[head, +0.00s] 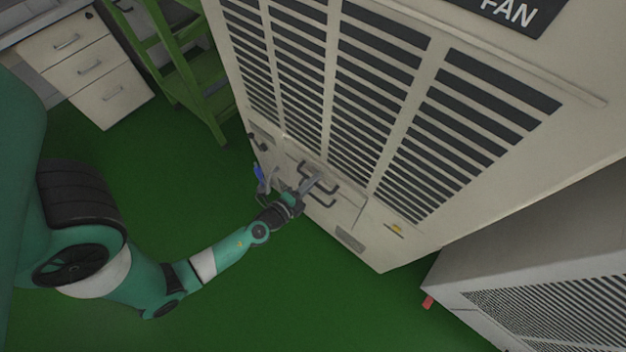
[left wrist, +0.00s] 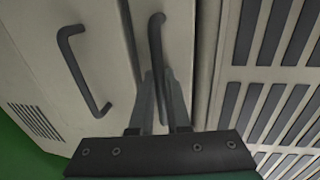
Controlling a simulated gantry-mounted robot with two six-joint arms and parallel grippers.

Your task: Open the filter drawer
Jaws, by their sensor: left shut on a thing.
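The tall beige cabinet (head: 345,215) has a low front panel with dark bar handles below its louvred vents. My left gripper (head: 314,182) reaches this panel from the left in the head view. In the left wrist view, my left gripper (left wrist: 160,95) is shut on a dark bar handle (left wrist: 156,38), which passes between its two fingers. A second dark handle (left wrist: 84,70) is to the left, outside the fingers. The seam beside the held handle looks dark and narrow; I cannot tell whether the filter drawer stands out from the cabinet. My right gripper is not in view.
A green stepladder (head: 190,85) and a white drawer unit (head: 88,68) stand at the upper left. A grey vented unit (head: 540,270) stands at the lower right.

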